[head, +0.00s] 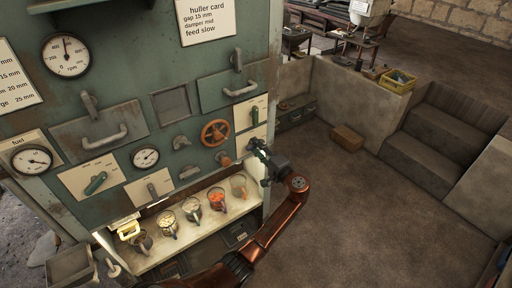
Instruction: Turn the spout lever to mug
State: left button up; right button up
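A green machine panel carries several levers on pale label plates. One green lever (95,183) sits on a plate at the lower left, a smaller lever (152,190) to its right, and another lever (255,114) at the right edge. The small labels are unreadable, so I cannot tell which is the spout lever. Contact and finger opening cannot be made out.
Several mugs or cups (217,199) stand on a pale shelf (190,237) below the panel. Open floor (365,220) lies to the right, with a brown box (347,139) and steps beyond.

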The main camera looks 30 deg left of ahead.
pick_arm(q)
jog(key=v, duration=1.1)
jog(key=shift+d, duration=0.25)
jog(key=shift+s+f, duration=0.1)
